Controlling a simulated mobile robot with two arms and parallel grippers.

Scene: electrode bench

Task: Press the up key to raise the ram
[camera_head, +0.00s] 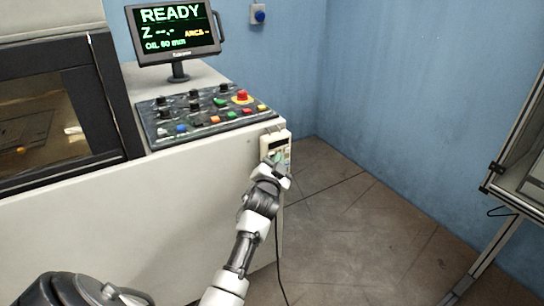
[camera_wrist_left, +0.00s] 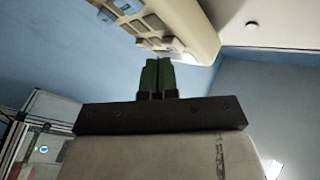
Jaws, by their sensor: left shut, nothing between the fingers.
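A cream key pendant (camera_head: 275,140) with a dark display hangs at the right front corner of the machine cabinet. In the left wrist view its key face (camera_wrist_left: 190,25) shows at the top, with grey keys and a pale blue key (camera_wrist_left: 127,5). I cannot read which key is the up key. My left gripper (camera_head: 278,159) is shut and empty, in front of the pendant's lower part and hiding keys there. Its green fingertips (camera_wrist_left: 157,62) are close to the lower keys in the left wrist view; I cannot tell whether they touch. The ram is not identifiable.
A sloped control panel (camera_head: 210,117) with coloured buttons and a red emergency knob (camera_head: 242,96) lies on the cabinet. A monitor (camera_head: 172,31) reading READY stands behind it. A cable (camera_head: 279,260) hangs below the pendant. Floor (camera_head: 350,220) to the right is clear, up to a framed stand (camera_head: 515,170).

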